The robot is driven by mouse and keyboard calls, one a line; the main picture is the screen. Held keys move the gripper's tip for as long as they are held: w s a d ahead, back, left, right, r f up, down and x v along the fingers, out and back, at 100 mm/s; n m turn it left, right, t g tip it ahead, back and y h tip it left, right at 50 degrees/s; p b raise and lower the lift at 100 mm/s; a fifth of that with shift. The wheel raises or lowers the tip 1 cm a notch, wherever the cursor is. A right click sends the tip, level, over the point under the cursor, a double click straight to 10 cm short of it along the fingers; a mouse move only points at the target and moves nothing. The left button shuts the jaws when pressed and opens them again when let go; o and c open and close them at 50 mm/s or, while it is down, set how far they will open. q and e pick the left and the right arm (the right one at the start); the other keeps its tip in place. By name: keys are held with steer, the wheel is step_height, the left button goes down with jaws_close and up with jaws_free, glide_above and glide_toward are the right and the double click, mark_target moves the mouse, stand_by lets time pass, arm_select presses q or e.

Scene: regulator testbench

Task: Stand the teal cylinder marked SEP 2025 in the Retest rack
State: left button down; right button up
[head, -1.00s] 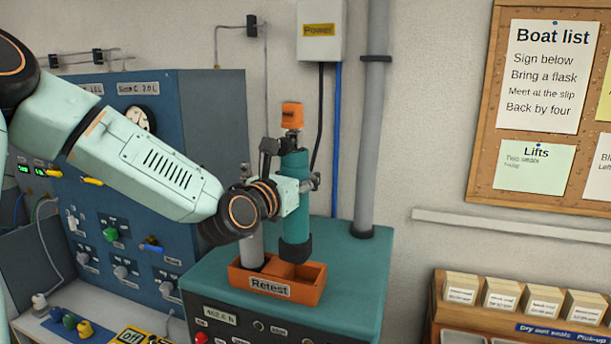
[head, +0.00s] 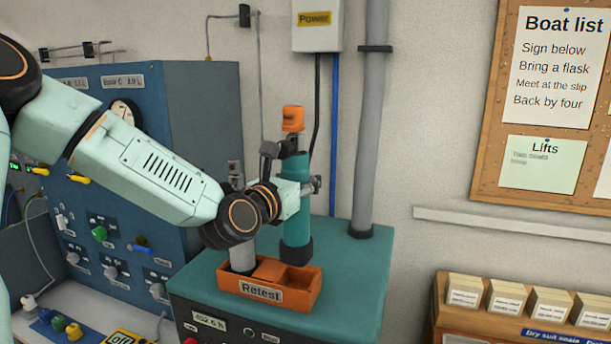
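The teal cylinder (head: 296,222) has a dark base ring and an orange top (head: 293,118). It is upright, and no SEP 2025 mark can be read on it. My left gripper (head: 309,187) is shut around its upper body. The orange Retest rack (head: 262,291) stands on the teal bench top. Its left compartment holds a grey cylinder (head: 243,258), partly hidden behind my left wrist; its right compartment looks empty. The teal cylinder's base shows at the rack's back right rim; I cannot tell its exact height. My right gripper is not in view.
A grey pipe (head: 368,140) rises behind the bench top (head: 350,270), right of the rack. A blue control panel (head: 205,130) stands at the left. A wooden organiser (head: 520,325) with small boxes is at the lower right. The bench top right of the rack is clear.

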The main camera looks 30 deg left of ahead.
arm_select(q)
steer(key=shift+w+f, duration=0.15)
steer(key=shift+f, duration=0.15)
steer(key=shift+s+d+f+b, duration=0.1)
steer(key=shift+s+f+b, duration=0.75)
steer(key=shift+f+b, duration=0.15)
steer(key=shift+w+f+b, duration=0.55)
steer(key=shift+w+f, duration=0.05)
steer(key=shift+f, duration=0.2)
steer(key=shift+s+d+f+b, duration=0.1)
steer(key=shift+s+f+b, duration=0.1)
steer(key=shift+f+b, duration=0.3)
steer(key=shift+s+d+f+b, duration=0.1)
steer(key=shift+s+f+b, duration=0.1)
steer(key=shift+f+b, duration=0.3)
steer(key=shift+w+a+f+b, duration=0.15)
steer(key=shift+w+f+b, duration=0.05)
steer(key=shift+f+b, duration=0.25)
steer(key=shift+w+a+f+b, duration=0.15)
steer(key=shift+f+b, duration=0.2)
steer(key=shift+b, duration=0.05)
steer(key=shift+s+d, duration=0.15)
steer(key=shift+s, duration=0.05)
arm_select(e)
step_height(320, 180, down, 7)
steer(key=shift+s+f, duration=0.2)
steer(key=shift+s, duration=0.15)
